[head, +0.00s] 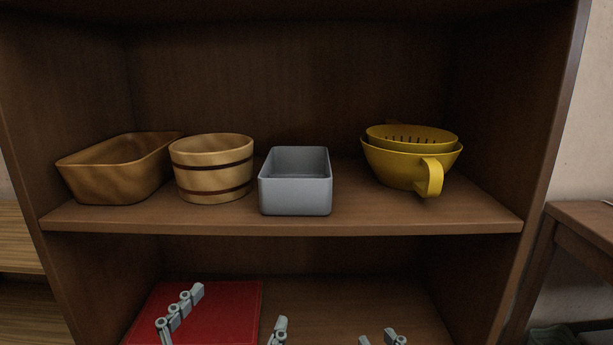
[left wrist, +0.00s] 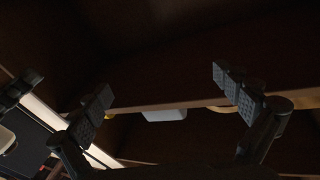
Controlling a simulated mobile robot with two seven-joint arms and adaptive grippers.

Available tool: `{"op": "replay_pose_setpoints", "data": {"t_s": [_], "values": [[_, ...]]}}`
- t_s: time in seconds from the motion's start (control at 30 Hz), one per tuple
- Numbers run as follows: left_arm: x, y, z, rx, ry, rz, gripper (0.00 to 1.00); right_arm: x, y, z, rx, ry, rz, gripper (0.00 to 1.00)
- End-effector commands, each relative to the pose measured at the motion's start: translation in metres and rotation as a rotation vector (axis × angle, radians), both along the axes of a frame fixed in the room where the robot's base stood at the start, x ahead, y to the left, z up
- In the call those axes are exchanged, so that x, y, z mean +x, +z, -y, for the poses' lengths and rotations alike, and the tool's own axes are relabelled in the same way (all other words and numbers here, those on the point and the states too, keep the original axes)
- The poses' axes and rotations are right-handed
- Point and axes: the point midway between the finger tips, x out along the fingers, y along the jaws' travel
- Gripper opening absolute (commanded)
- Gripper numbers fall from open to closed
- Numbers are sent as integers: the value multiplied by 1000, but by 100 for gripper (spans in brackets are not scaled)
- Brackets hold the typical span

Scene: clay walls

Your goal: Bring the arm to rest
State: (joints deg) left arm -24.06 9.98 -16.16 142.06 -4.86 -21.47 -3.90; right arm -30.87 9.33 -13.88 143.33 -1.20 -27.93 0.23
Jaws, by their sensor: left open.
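My left gripper (head: 238,306) is low in the head view, in front of the lower shelf bay. Its two fingers are wide apart with nothing between them. One finger overlaps the red panel in the picture. In the left wrist view the same gripper (left wrist: 165,86) has both fingers spread, with the dark shelf unit beyond. My right gripper (head: 379,337) shows only as small finger parts at the bottom edge of the head view. The rest of it is cut off, and I cannot tell how far apart its fingers are.
The upper shelf (head: 350,222) holds a brown wooden bowl (head: 100,186), a banded wooden tub (head: 212,183), a grey bin (head: 295,197) and a yellow colander bowl (head: 400,170). A red panel (head: 235,300) lies in the lower bay. A wooden table (head: 590,222) stands at right.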

Motion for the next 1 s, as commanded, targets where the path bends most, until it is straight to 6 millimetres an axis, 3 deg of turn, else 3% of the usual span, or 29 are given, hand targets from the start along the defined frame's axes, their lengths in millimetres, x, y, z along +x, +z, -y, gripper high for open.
{"op": "replay_pose_setpoints", "data": {"t_s": [0.03, 0.17, 0.3, 0.47, 0.57, 0.7, 0.83, 1.0], "values": [[-7, -21, -5, -31, 7, -83, 100, 0, 0, 0, 0, 0, 0, 26], [-27, -67, -16, -101, 29, -273, 100, 0, -1, 0, -2, -1, -4, 26], [-20, -115, -35, -15, 83, -448, 100, 3, -56, 21, -84, -40, -210, 26], [-32, -180, -68, 74, 159, -689, 100, -10, -121, 54, -172, -94, -459, 26], [-53, -223, -97, 133, 218, -873, 100, -31, -165, 83, -231, -138, -648, 26], [-97, -274, -139, 206, 306, -1136, 100, -75, -216, 126, -303, -203, -919, 26], [-131, -300, -165, 243, 360, -1297, 100, -108, -241, 151, -338, -244, -1082, 26], [-133, -301, -166, 244, 363, -1305, 100, -110, -242, 153, -340, -246, -1090, 26]]}}
